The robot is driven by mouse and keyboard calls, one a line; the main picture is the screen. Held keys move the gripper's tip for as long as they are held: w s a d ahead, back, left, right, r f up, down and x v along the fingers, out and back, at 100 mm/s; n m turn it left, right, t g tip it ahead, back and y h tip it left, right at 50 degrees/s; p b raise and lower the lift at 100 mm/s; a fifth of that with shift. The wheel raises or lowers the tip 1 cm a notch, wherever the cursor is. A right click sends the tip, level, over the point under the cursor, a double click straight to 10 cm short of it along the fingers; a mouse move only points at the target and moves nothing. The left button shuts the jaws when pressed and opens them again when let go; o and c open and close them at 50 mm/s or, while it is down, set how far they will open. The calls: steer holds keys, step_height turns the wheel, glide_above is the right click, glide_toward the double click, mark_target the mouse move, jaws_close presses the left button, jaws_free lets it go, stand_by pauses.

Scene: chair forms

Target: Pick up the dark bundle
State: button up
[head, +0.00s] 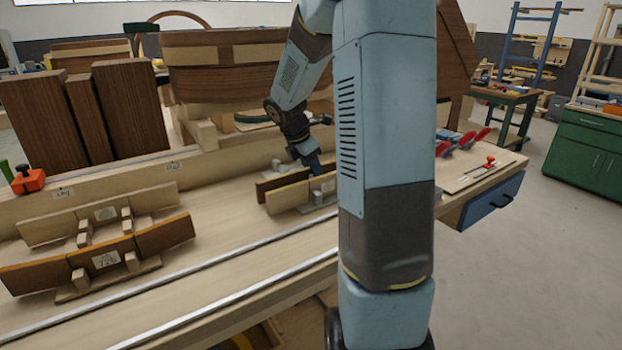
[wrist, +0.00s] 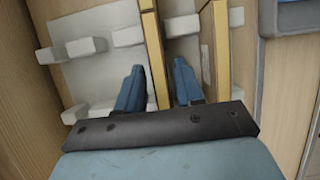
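The dark bundle (head: 267,187) is a dark brown board-like piece standing on edge at the rear of a small rack on the bench, behind a paler bundle (head: 287,198). In the wrist view the dark bundle (wrist: 153,55) runs upright between my two blue fingers. My gripper (wrist: 160,85) is open around it, one finger on each side. The right finger is in the gap between the two bundles, with a small space beside the dark one. The pale bundle (wrist: 219,55) is right of it. In the head view my gripper (head: 314,170) is low over the rack, partly hidden by my arm.
Another rack on the left of the bench holds a pale curved bundle (head: 100,214) and a dark curved one (head: 155,240). A wooden fence (head: 225,158) runs behind the racks. Red clamps (head: 463,143) lie to the right. The bench front is clear.

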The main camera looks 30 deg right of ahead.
jaws_close()
steer(key=shift+r, duration=0.1)
stand_by(0.3)
